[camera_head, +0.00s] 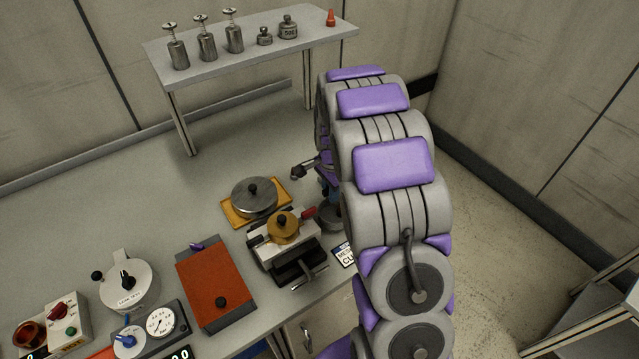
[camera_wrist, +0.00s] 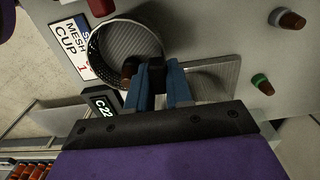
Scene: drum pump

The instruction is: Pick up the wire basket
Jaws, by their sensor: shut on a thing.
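The wire basket (camera_wrist: 112,38) is a round grey mesh cup in the wrist view, with its open side facing the camera. My gripper (camera_wrist: 157,78) has blue fingers shut on a dark piece at the basket's near rim. A brown knob shows beside the fingertips, against the basket. In the head view the basket (camera_head: 330,216) is a small grey round shape, mostly hidden by my arm. My gripper (camera_head: 328,184) is just above it and also partly hidden. I cannot tell whether the basket touches the bench.
A white label reading "MESH CUP" (camera_wrist: 67,48) lies beside the basket. In the head view, a metal device with a brass knob (camera_head: 285,228) and a lidded pan on a yellow tray (camera_head: 235,217) stand close left. A raised shelf (camera_head: 250,50) holds weights.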

